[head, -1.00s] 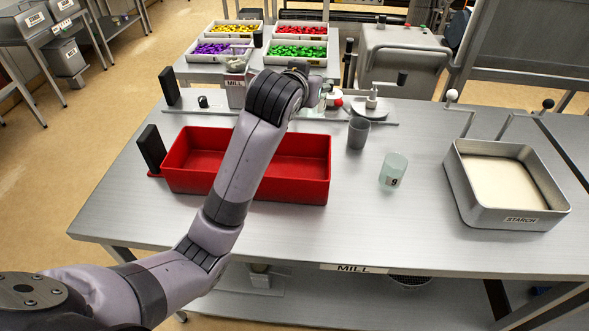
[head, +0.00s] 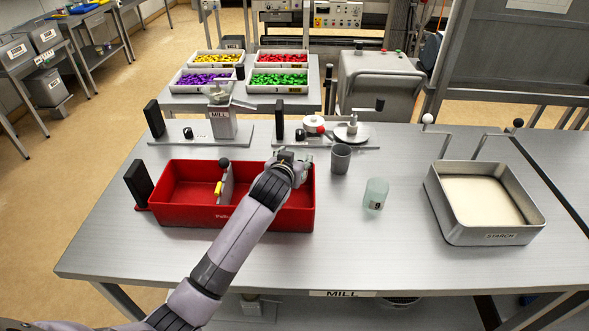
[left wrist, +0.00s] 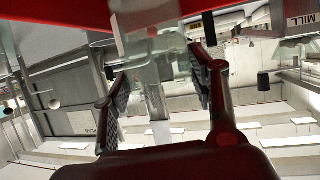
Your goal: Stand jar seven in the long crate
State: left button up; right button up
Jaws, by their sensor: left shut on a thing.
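The long crate is a red open box (head: 180,215) on the steel table in the head view, with a grey divider (head: 226,186) across it. My left gripper (head: 297,163) is over its right part, near the back rim. In the left wrist view the gripper (left wrist: 157,85) is shut on a clear, glassy jar (left wrist: 150,50); its number is not readable. A red crate edge (left wrist: 60,14) fills the top of that view. My arm hides part of the crate's inside, and I cannot tell whether the jar touches the floor. My right gripper is not in view.
A pale jar marked 9 (head: 376,193) and a grey cup (head: 341,158) stand right of the crate. A metal starch tray (head: 487,234) is farther right. A mill (head: 222,122) and another device with a round plate (head: 352,132) stand behind. The front table strip is clear.

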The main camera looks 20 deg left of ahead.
pick_arm(q)
notch_tip(320, 180, down, 4)
jog(key=shift+f, duration=0.15)
jog(key=shift+f, duration=0.15)
jog(key=shift+f, duration=0.55)
jog(key=o, duration=1.1)
jog(key=shift+o, duration=0.2)
